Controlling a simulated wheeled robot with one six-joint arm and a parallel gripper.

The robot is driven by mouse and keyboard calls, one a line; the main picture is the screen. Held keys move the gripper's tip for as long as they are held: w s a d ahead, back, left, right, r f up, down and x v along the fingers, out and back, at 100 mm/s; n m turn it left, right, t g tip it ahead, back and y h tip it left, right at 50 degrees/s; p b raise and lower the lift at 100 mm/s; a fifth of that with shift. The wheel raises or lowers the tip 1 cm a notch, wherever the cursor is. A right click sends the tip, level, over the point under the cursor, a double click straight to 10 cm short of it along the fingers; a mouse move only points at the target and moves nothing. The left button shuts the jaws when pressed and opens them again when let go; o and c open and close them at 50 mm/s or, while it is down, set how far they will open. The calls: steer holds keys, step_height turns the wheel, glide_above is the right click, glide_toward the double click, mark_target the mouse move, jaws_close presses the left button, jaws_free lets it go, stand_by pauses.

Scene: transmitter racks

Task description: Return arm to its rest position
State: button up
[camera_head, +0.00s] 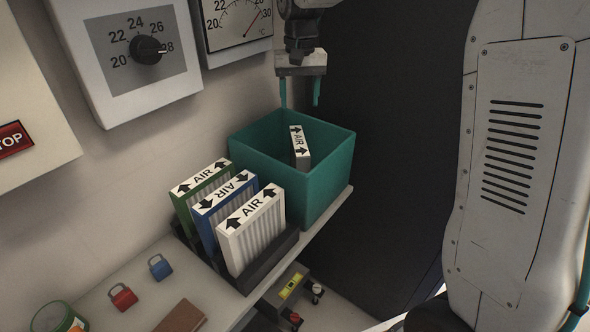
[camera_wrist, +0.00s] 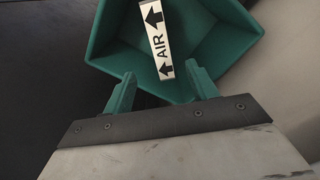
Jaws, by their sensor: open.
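My gripper (camera_head: 300,92) is open and empty, with its two teal fingers pointing down above the back of a teal bin. The gripper also shows in the wrist view (camera_wrist: 159,88), its fingers apart in front of the bin. The teal bin (camera_head: 322,190) stands at the right end of the shelf. A white filter marked AIR (camera_head: 300,147) stands tilted inside the bin; its lower part is hidden by the bin wall. It also shows in the wrist view (camera_wrist: 158,45), beyond the fingertips and clear of them.
A dark rack (camera_head: 280,262) holds green (camera_head: 203,178), blue (camera_head: 224,199) and white (camera_head: 252,226) AIR filters beside the bin. A dial panel (camera_head: 140,50) and gauge (camera_head: 240,20) are on the wall. Red (camera_head: 123,298) and blue (camera_head: 160,267) padlocks lie on the shelf.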

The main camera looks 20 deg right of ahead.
step_height(320, 180, up, 3)
steer(key=shift+r, duration=0.1)
stand_by(0.4)
steer(key=s+d+f+n, duration=0.1)
steer(key=s, duration=1.7)
steer(key=s+d+f+n+t, duration=0.1)
steer(key=s+d+f, duration=0.1)
steer(key=s, duration=1.6)
